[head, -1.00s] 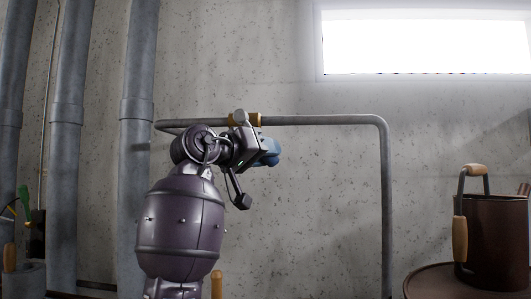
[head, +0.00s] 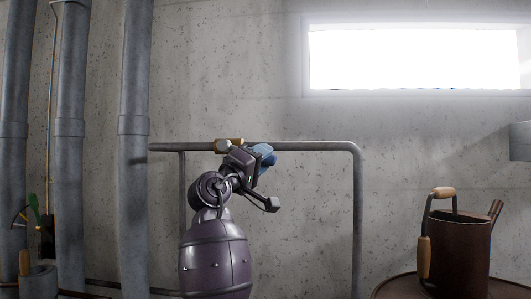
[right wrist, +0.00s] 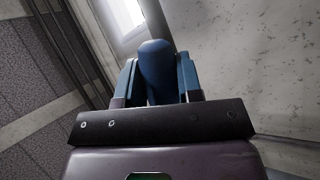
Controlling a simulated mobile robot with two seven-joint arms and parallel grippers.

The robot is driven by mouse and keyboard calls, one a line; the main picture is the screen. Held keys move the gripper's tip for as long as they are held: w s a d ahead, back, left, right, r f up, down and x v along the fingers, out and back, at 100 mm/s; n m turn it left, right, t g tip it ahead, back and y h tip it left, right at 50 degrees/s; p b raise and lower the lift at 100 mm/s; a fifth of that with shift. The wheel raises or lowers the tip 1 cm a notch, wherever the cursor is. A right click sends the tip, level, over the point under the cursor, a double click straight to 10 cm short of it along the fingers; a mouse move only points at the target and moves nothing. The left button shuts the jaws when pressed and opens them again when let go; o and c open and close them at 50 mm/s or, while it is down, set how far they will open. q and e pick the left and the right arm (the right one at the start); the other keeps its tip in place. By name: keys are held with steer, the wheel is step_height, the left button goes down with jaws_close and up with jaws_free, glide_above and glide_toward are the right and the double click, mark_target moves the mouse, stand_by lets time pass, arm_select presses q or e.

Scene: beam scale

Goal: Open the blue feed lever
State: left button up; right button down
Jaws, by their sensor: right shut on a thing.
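The blue feed lever (right wrist: 158,65) stands between the two blue-tipped fingers of my right gripper (right wrist: 159,78) in the right wrist view. The fingers are shut on it. In the head view my right gripper (head: 264,156) is just right of and slightly below the brass valve fitting (head: 229,145) on the horizontal grey pipe. There the lever (head: 269,161) shows only as a small dark blue piece at the fingers; the rest is hidden. My left gripper is not in view.
The grey pipe (head: 320,146) runs along the concrete wall and bends down at the right. Thick vertical pipes (head: 135,200) stand at the left. A brown can (head: 462,250) with wooden handles stands on a round top at lower right. The wall between is clear.

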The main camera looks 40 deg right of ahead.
steer(key=shift+s+d+r+n+t+h+p, duration=0.1)
steer(key=shift+r+n+t+h+p, duration=0.2)
steer(key=shift+r+n+t+p, duration=0.5)
steer(key=shift+s+d+r+n+t+h+p, duration=0.1)
steer(key=shift+r+n+t+h+p, duration=0.3)
steer(key=shift+n, duration=0.7)
steer(key=c, duration=0.8)
jaws_free()
steer(key=shift+w, duration=0.1)
steer(key=shift+a+f, duration=0.15)
steer(key=b+v, duration=0.1)
steer(key=v, duration=0.9)
steer(key=shift+a, duration=0.25)
